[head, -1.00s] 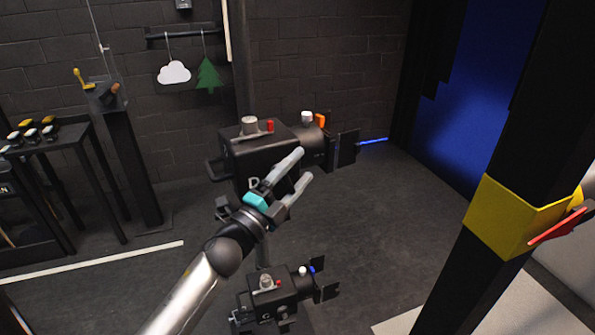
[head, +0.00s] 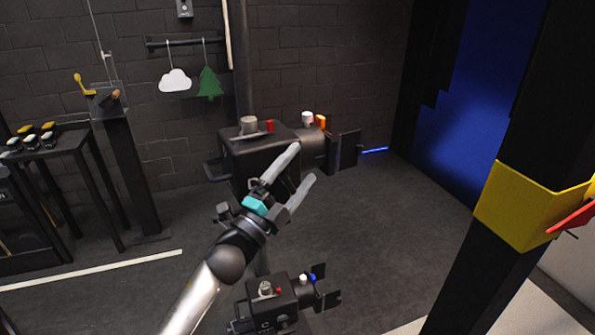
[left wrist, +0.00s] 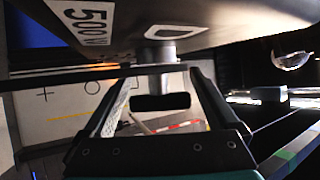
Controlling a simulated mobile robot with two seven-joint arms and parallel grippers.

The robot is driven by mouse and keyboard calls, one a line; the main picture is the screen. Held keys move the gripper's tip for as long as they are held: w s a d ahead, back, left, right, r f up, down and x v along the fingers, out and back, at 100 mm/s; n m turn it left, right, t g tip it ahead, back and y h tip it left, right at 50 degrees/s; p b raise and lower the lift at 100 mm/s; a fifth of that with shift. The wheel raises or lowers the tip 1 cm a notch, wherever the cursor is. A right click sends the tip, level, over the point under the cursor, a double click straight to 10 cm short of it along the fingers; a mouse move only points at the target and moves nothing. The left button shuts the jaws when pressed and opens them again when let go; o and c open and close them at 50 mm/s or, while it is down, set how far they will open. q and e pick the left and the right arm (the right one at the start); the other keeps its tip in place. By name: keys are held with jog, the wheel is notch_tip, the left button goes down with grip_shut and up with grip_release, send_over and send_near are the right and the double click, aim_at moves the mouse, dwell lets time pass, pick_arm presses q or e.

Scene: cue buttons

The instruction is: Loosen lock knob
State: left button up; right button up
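A black stage lamp (head: 262,152) hangs in the middle of the head view. It has a silver knob (head: 249,125) and a red button on top, and a white knob (head: 307,117) and an orange one near its front. My left gripper (head: 305,162) is open in front of the lamp's near side, its two grey fingers apart. In the left wrist view, a short silver cylinder (left wrist: 160,54) sticks out of the lamp body, beyond the fingers and roughly between them. I cannot tell whether it is the lock knob, nor whether the fingers touch it.
A second, smaller-looking lamp (head: 270,304) hangs lower. A black post with a yellow band (head: 525,205) stands at the right. A table with several buttons (head: 30,138) is at the left. A cloud and a green tree (head: 209,84) hang on the wall. The floor right of the lamps is clear.

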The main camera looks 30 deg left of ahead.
pick_arm(q)
jog(key=shift+o, duration=0.2)
jog(key=shift+s+f, duration=0.1)
jog(key=shift+s+f, duration=0.15)
jog(key=shift+s, duration=0.05)
jog(key=b+v, duration=0.2)
jog(key=v, duration=1.2)
jog(key=shift+s, duration=0.3)
